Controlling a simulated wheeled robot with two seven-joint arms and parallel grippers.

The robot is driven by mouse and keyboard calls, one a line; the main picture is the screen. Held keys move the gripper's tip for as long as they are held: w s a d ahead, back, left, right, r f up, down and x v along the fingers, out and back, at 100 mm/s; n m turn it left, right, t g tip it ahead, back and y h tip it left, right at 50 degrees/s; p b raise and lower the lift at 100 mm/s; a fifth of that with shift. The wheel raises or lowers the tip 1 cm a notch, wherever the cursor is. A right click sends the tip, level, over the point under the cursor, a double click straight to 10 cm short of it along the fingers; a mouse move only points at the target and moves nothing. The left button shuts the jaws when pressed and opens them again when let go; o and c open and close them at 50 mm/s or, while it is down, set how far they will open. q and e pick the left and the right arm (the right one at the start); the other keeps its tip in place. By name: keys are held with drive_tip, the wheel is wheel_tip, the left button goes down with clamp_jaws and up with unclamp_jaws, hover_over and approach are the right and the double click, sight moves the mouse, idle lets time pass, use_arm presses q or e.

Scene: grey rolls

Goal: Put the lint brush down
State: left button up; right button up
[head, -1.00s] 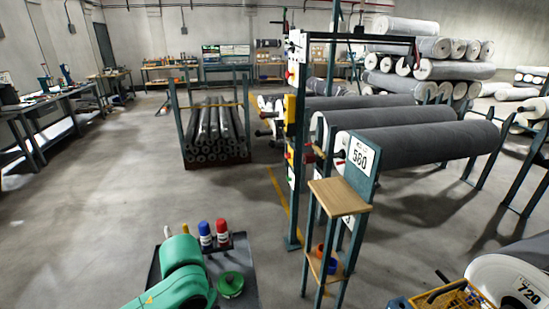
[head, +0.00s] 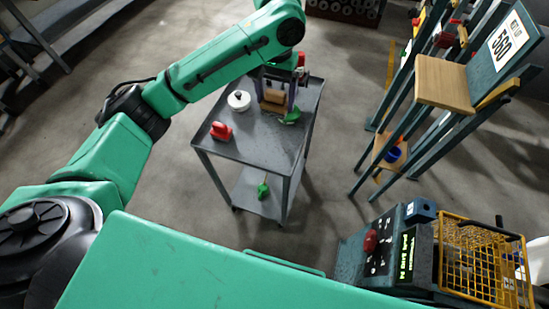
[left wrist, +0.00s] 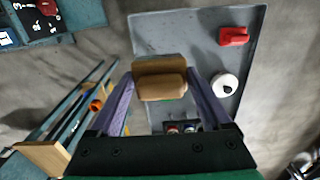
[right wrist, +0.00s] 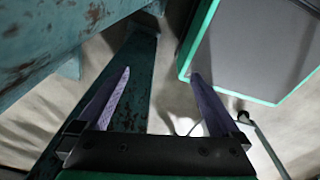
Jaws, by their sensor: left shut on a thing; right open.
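The lint brush (left wrist: 160,82), a brown wooden block, is between the purple fingers of my left gripper (left wrist: 162,90), which is shut on it. In the head view the brush (head: 272,98) and my left gripper (head: 274,92) are over the far part of the grey cart top (head: 265,142). I cannot tell whether the brush touches the cart. My right gripper (right wrist: 160,85) is open and empty, away from the cart, beside a worn teal metal part.
On the cart top lie a white round item (head: 239,101), a red item (head: 221,131) and a green item (head: 292,117). A green thing (head: 263,189) is on the lower shelf. The near middle of the top is clear. A wooden-topped stand (head: 443,82) and yellow basket (head: 485,262) are right.

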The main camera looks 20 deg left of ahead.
use_arm(q)
drive_tip(key=f, duration=0.6)
drive_tip(key=a+f+b, duration=0.1)
drive_tip(key=f, duration=1.3)
drive_tip(key=shift+w+a+b, duration=0.2)
drive_tip(key=shift+a+b, duration=0.1)
use_arm(e)
drive_tip(key=shift+a+f, duration=0.8)
drive_tip(key=shift+a, duration=0.1)
use_arm(q)
drive_tip(key=shift+f, duration=0.15)
drive_tip(key=o, duration=1.3)
drive_tip(key=shift+c, duration=0.2)
wheel_tip(320, 180, up, 12)
use_arm(e)
drive_tip(key=shift+r, duration=0.1)
